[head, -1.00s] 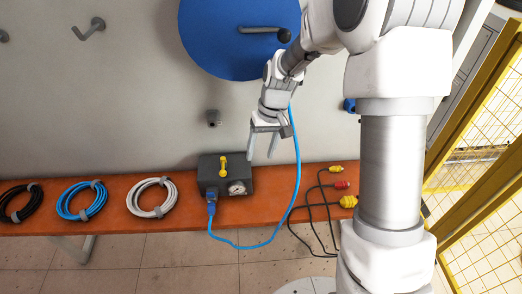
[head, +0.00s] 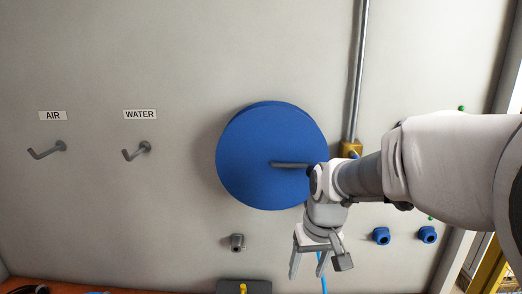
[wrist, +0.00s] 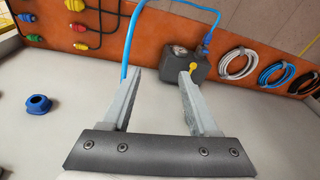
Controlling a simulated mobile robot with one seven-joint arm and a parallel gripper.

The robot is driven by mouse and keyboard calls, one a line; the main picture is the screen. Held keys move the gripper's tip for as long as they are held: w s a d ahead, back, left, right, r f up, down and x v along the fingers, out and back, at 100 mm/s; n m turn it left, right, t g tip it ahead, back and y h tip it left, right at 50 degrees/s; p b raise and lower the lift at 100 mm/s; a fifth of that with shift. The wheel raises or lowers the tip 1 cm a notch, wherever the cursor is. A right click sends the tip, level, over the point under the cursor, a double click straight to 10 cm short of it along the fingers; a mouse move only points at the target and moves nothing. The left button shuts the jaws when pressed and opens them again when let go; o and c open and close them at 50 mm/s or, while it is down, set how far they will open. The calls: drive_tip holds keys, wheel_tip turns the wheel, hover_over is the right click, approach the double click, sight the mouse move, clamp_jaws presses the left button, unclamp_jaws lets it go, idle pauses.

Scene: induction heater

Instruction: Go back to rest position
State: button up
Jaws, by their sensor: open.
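My gripper (head: 308,268) is open and empty. In the head view it hangs fingers down in front of the wall, just below the right part of the blue disc (head: 262,160). In the wrist view, my gripper (wrist: 158,85) has its two fingers spread with nothing between them. The dark box (wrist: 190,64) with a yellow lever and a gauge lies beyond the fingertips, apart from them. A blue hose (wrist: 131,40) passes close to the left finger; I cannot tell whether they touch.
The orange bench (wrist: 170,30) carries coiled black, blue and white cables and several coloured plugs. Blue wall fittings (head: 382,236) sit right of my gripper. Two hooks (head: 47,150) under AIR and WATER labels are at left. A grey pipe (head: 358,80) runs up the wall.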

drive_tip(key=s+d+r+t, duration=0.2)
drive_tip(key=s+r, duration=0.2)
drive_tip(key=s, duration=0.3)
drive_tip(key=s+d+r+m+t+h, duration=0.1)
drive_tip(key=s+r, duration=0.3)
drive_tip(key=s, duration=0.4)
drive_tip(key=shift+s+d+m+t, duration=0.3)
drive_tip(key=shift+d+t, duration=0.1)
drive_tip(key=shift+d, duration=0.3)
drive_tip(key=shift+a, duration=0.1)
